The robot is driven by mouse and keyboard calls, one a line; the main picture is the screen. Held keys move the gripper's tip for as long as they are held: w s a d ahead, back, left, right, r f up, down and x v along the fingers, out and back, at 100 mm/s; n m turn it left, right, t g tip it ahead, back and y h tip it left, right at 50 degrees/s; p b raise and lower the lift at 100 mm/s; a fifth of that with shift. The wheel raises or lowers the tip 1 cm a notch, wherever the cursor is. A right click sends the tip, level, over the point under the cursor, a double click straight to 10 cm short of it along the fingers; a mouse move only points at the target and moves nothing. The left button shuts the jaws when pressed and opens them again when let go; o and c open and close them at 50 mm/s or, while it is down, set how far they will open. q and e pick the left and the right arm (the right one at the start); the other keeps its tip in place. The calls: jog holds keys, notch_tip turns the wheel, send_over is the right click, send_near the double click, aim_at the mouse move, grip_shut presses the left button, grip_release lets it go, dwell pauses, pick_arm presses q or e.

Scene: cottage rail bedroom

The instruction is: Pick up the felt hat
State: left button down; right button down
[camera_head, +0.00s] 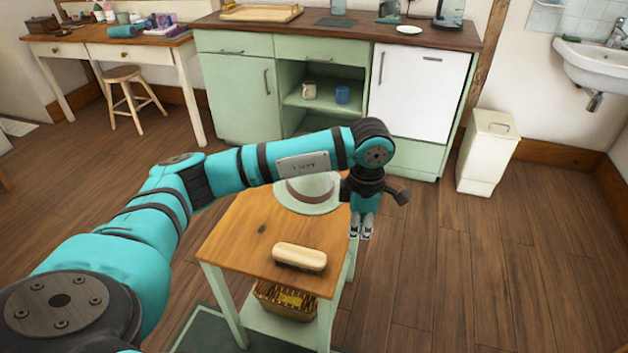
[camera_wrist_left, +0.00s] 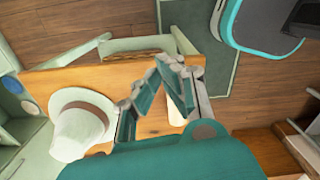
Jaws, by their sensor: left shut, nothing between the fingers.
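The felt hat (camera_head: 309,190) is pale with a brown band and lies on the far end of a small wooden-topped table (camera_head: 238,240). My left arm covers part of it in the head view. In the left wrist view the hat (camera_wrist_left: 80,122) shows at the left, with its brim and band visible. My left gripper (camera_head: 361,236) points down beside the table's right edge, to the right of the hat and apart from it. Its fingers (camera_wrist_left: 160,72) come together in the wrist view, shut and empty. My right gripper is in neither view.
A wooden brush (camera_head: 300,257) lies on the table's near end, and a wicker basket (camera_head: 285,300) sits on its lower shelf. Green cabinets (camera_head: 237,95) stand behind. A white bin (camera_head: 487,155) is at the right. The floor right of the table is clear.

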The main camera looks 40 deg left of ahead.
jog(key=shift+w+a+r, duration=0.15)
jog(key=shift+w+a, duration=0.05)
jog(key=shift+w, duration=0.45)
